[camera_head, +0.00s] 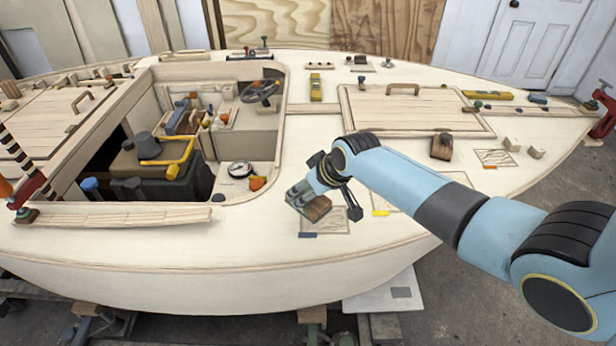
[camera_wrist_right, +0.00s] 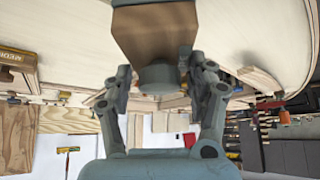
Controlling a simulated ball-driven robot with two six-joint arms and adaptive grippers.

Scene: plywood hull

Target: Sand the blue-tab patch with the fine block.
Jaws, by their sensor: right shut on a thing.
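My right gripper (camera_head: 322,179) is shut on a sanding block (camera_head: 316,209) with a brown wooden body. In the right wrist view the block (camera_wrist_right: 155,35) juts out beyond the fingers, its grey knob between them. The blue tab (camera_head: 307,235) lies on the deck at the lower left edge of an outlined patch (camera_head: 332,224). The block is over the patch's upper left part and hides that corner. I cannot tell whether it touches the deck, or its grit. My left gripper is not in view.
A yellow tab (camera_head: 380,213) marks a patch partly hidden by my right arm. An orange tab (camera_head: 489,168) marks another patch (camera_head: 495,157). A second dark-topped block (camera_head: 441,147) stands near the hatch (camera_head: 418,112). The open cockpit, with a compass (camera_head: 240,170), lies left.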

